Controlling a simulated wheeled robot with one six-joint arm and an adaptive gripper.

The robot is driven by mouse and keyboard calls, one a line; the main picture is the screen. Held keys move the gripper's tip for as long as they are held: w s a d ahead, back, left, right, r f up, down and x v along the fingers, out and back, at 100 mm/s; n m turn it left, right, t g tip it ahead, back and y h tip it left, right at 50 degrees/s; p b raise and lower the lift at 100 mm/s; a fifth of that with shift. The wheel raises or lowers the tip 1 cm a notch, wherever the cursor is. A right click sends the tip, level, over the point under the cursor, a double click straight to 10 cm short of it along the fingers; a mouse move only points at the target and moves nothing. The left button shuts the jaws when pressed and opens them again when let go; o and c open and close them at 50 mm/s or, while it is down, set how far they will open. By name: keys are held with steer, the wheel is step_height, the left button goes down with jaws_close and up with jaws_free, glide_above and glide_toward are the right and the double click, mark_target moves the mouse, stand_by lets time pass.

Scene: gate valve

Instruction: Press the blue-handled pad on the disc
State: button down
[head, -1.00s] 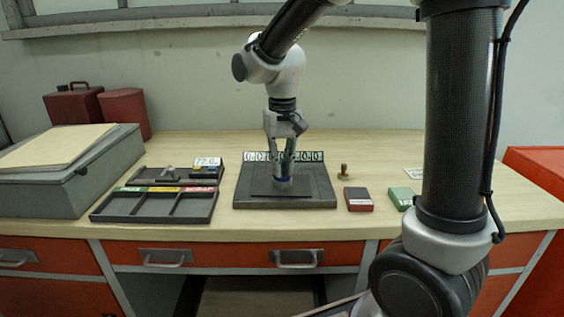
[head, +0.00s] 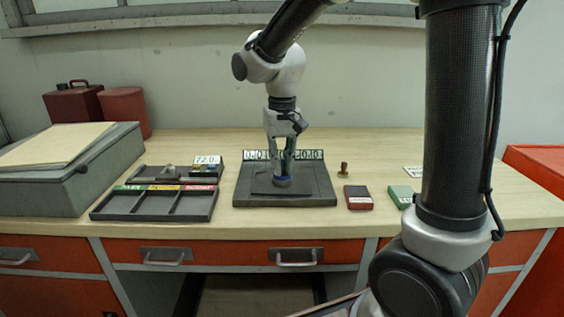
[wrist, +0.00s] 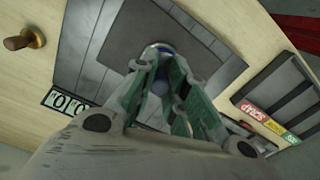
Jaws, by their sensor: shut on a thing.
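The blue-handled pad (head: 283,179) is between the fingers of my gripper (head: 282,168), low over the middle of the dark square plate (head: 322,198). My gripper points down and is shut on the pad. In the wrist view, the pad's blue edge (wrist: 164,47) shows just beyond the green-lined fingers (wrist: 165,85), which hide most of it. I cannot make out a separate disc; whatever lies under the pad is hidden. I cannot tell for certain whether the pad touches the surface below.
A number display (head: 312,155) stands behind the plate. A compartment tray (head: 145,219) with coloured labels is left. A red block (head: 358,198), a green block (head: 400,196) and a small brown stamp (head: 344,170) are right. A grey box (head: 70,190) stands far left.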

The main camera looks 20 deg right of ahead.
steer(key=shift+f, duration=0.1)
steer(key=shift+r, duration=3.55)
